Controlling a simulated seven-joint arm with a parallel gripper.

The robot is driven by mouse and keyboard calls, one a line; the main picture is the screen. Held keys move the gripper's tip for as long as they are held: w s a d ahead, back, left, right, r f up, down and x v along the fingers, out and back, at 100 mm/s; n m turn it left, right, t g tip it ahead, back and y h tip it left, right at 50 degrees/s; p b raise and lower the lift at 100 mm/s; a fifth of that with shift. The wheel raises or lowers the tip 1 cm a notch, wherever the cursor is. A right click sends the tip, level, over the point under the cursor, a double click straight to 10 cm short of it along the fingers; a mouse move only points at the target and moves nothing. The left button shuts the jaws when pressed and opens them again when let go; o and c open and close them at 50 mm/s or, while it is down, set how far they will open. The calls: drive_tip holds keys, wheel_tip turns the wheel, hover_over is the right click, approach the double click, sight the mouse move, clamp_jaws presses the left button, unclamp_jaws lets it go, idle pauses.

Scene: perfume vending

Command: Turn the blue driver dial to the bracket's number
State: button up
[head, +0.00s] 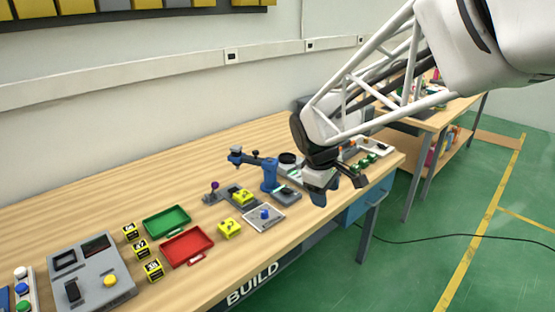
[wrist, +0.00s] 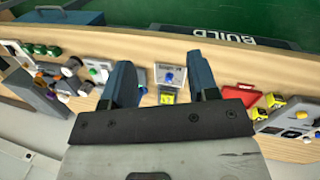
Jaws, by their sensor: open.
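The blue dial (head: 264,214) sits on a light square plate (head: 253,223) near the front edge of the bench. In the wrist view the blue dial (wrist: 168,77) shows between my fingers, beyond their tips. I cannot read a number on either, nor tell which is the bracket. My gripper (head: 338,190) is open and empty, right of the dial and above the bench.
A blue arm-like stand (head: 269,175) rises behind the dial plate. Red (head: 187,248) and green (head: 167,221) trays, numbered yellow cubes (head: 141,248) and a grey console (head: 90,278) stand to the left. More parts (head: 365,160) lie at the bench's right end.

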drive_tip(key=w+a+f+n+h, duration=0.1)
drive_tip(key=w+a+f+n, duration=0.55)
drive_tip(key=w+a, duration=0.35)
drive_tip(key=n+h, duration=0.1)
drive_tip(key=n, duration=0.4)
approach(264, 211)
drive_tip(key=shift+s+d+f, duration=0.1)
drive_tip(key=shift+d+f, duration=0.25)
drive_tip(key=shift+f, duration=0.35)
drive_tip(key=shift+f, duration=0.15)
drive_tip(key=shift+x, duration=3.75)
drive_tip(key=shift+c, duration=0.3)
drive_tip(key=c, duration=0.8)
